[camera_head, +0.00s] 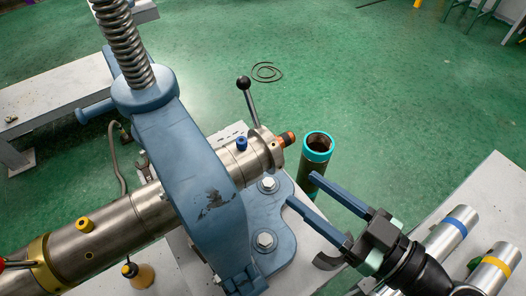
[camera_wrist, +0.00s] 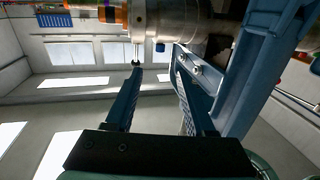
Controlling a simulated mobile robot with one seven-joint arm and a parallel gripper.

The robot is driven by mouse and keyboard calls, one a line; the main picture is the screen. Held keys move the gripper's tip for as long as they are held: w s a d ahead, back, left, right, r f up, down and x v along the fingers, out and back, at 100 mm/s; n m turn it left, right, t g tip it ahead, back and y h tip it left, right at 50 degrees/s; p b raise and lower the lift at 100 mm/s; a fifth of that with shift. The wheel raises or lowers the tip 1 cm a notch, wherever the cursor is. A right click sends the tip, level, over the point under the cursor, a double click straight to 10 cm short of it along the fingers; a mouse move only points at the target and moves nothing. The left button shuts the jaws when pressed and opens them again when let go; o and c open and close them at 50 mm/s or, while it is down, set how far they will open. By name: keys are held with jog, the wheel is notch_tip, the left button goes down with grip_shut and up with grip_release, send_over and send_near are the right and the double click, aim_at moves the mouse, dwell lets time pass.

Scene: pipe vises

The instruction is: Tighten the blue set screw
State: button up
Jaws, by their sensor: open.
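The blue set screw (camera_head: 241,143) stands up from the top of the steel collar (camera_head: 258,155), to the right of the blue vise yoke (camera_head: 190,170). My gripper (camera_head: 302,188) is open and empty, right of and nearer than the collar, its two long blue fingers pointing up-left toward it. A clear gap shows in the head view between the fingertips and the screw. In the wrist view a small blue screw (camera_wrist: 160,47) shows on the steel part, in the picture between the open fingertips (camera_wrist: 157,62) and beyond them. I cannot tell how far beyond.
A lever with a black ball knob (camera_head: 243,83) rises behind the collar. An orange-tipped end (camera_head: 288,138) sticks out right. A dark pipe with a cyan rim (camera_head: 318,147) stands close to my fingers. A yellow screw (camera_head: 84,224) sits on the left pipe. Banded pipes (camera_head: 455,230) lie right.

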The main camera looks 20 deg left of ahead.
aim_at(246, 145)
jog(key=p+x, duration=0.1)
jog(key=x, duration=1.2)
jog(key=shift+p, duration=0.35)
grip_shut()
